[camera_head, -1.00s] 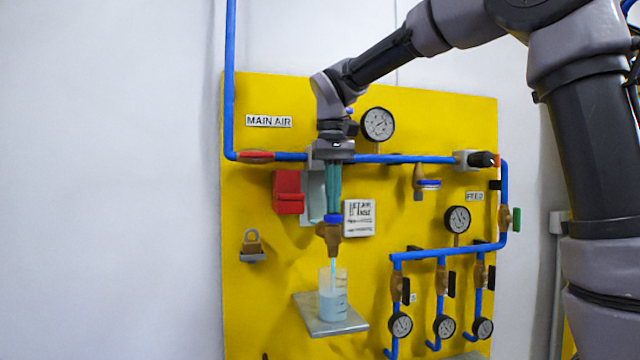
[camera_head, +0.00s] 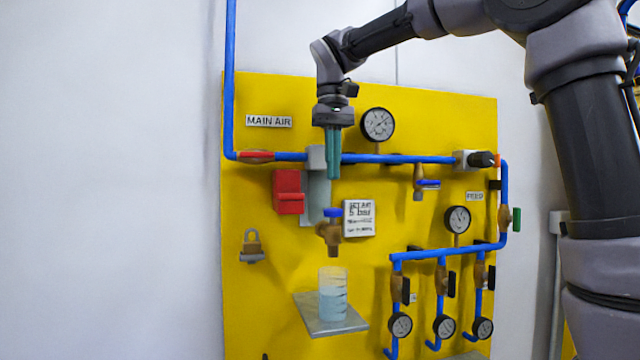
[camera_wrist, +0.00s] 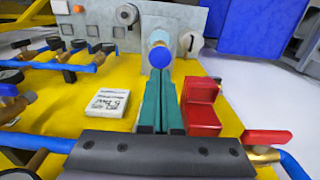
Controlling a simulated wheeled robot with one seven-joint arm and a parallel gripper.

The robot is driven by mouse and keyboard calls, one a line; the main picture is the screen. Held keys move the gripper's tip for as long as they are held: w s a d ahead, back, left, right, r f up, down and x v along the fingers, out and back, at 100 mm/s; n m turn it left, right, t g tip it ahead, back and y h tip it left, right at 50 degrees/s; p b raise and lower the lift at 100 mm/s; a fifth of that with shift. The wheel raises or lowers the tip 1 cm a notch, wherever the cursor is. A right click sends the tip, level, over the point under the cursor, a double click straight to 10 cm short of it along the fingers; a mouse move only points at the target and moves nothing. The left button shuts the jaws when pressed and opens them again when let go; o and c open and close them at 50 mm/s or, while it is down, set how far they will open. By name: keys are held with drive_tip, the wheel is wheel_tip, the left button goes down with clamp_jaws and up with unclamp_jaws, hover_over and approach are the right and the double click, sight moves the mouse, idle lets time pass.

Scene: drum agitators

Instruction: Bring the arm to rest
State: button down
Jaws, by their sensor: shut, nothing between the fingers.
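My gripper (camera_head: 333,178) points straight down in front of the yellow panel (camera_head: 260,310), its green fingers shut together with nothing between them. Its tips are a little above the blue-handled brass drain valve (camera_head: 331,232) and apart from it. In the wrist view my shut fingers (camera_wrist: 161,75) reach toward the round blue valve handle (camera_wrist: 160,56). No water stream shows below the valve. A clear beaker (camera_head: 333,295) with pale blue liquid stands upright on a grey shelf (camera_head: 312,325) beneath it.
A red block (camera_head: 289,192) and a white sign (camera_head: 359,218) flank the valve. Blue pipes (camera_head: 420,159) cross the panel behind my gripper, with a gauge (camera_head: 378,124) above and several smaller ones at lower right. The white wall (camera_head: 110,180) at left is clear.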

idle(0.3)
drive_tip(key=s+d+f+m+t+y, duration=0.1)
drive_tip(key=s+d+f+m+t, duration=0.2)
drive_tip(key=s+d+f, duration=0.3)
drive_tip(key=s+d+f+m+t+y, duration=0.1)
drive_tip(key=s+d+f+m+t, duration=0.3)
drive_tip(key=d, duration=1.2)
wheel_tip(320, 180, down, 2)
drive_tip(key=shift+s+d+f, duration=0.1)
drive_tip(key=shift+s+d, duration=0.3)
drive_tip(key=shift+s, duration=0.7)
